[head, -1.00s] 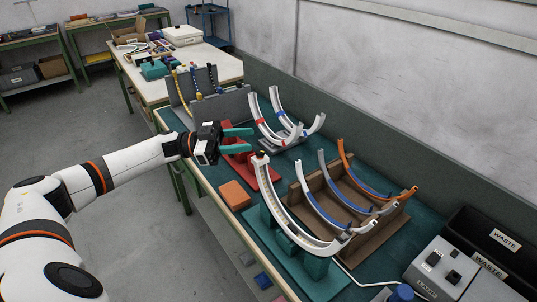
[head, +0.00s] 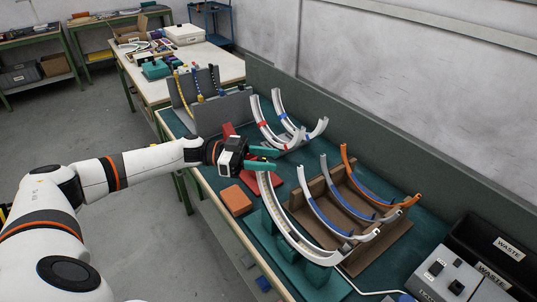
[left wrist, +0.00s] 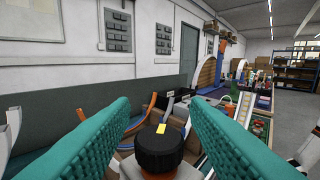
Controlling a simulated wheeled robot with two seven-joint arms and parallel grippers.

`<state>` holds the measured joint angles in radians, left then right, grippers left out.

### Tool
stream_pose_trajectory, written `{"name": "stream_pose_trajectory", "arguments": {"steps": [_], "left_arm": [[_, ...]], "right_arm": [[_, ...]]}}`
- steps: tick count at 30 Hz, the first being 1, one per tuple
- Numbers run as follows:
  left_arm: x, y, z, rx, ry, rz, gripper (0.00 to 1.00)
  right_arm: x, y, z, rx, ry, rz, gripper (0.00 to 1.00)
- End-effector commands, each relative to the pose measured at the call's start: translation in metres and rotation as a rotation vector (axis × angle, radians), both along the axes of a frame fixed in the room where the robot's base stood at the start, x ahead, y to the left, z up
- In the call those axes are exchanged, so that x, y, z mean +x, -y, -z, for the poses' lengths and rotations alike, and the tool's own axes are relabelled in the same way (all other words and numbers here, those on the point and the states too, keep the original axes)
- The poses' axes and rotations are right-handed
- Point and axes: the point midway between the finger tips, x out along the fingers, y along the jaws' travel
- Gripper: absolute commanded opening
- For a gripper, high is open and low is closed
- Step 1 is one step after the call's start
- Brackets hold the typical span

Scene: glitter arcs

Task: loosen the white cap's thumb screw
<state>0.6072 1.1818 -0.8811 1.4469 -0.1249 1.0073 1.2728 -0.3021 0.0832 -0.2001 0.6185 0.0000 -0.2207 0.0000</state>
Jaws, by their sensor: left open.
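My left gripper (head: 272,158) is open, its two teal fingers at the upper end of the white arc (head: 275,215). That arc stands in a teal stand (head: 318,276). In the left wrist view a round black knob with a yellow mark, seemingly the thumb screw (left wrist: 160,150), lies between and below the spread fingers (left wrist: 158,108). The fingers do not visibly touch it. Something orange-brown and white shows under the knob; I cannot tell the cap's outline. In the head view the fingers hide the arc's top. My right gripper is not in view.
A brown rack (head: 385,235) with blue-lined and orange arcs stands to the right. Two pale arcs (head: 292,130) stand behind. An orange block (head: 236,199) lies near the front edge. A grey control box (head: 446,275) and black waste bins (head: 500,240) are at the right.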

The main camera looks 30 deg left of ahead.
Motion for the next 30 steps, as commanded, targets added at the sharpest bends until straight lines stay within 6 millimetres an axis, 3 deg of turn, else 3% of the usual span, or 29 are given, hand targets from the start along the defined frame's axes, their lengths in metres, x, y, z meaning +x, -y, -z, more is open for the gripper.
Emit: {"name": "stream_pose_trajectory", "arguments": {"steps": [11,19,30], "left_arm": [[0.0028,0.0071,0.0006,0.000,-0.001,0.000,0.42],[0.0028,0.0068,0.0005,0.000,0.000,0.000,0.01],[0.0028,0.0066,-0.0008,0.001,-0.001,-0.025,0.00]], "right_arm": [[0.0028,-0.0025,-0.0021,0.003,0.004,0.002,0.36],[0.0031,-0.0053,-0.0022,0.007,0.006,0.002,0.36],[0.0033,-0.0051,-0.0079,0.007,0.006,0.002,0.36]]}}
